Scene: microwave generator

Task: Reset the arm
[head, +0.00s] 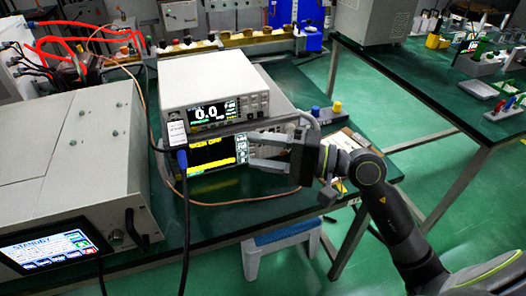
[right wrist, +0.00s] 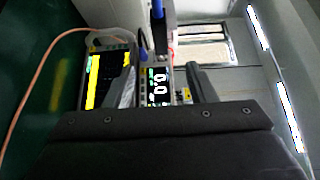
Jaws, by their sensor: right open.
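My right arm (head: 395,225) comes in from the lower right. My right gripper (head: 252,150) points left in front of the stacked bench instruments, its two fingers apart with nothing between them. The white upper instrument (head: 225,85) has a display reading 0.0. The lower instrument's dark screen (head: 212,153) with yellow bands is just left of the fingertips. In the right wrist view the open fingers (right wrist: 162,82) stand in front of the 0.0 display (right wrist: 157,87), with the yellow-marked screen (right wrist: 103,80) to the left. Whether a finger touches the instruments is unclear. My left gripper is out of view.
A large grey cabinet (head: 75,160) with a STANDBY touch panel (head: 48,250) stands left on the green bench. A black cable with a blue plug (head: 182,158) hangs before the instruments. Blue and yellow posts (head: 337,107) stand behind the gripper. Green floor is open at right.

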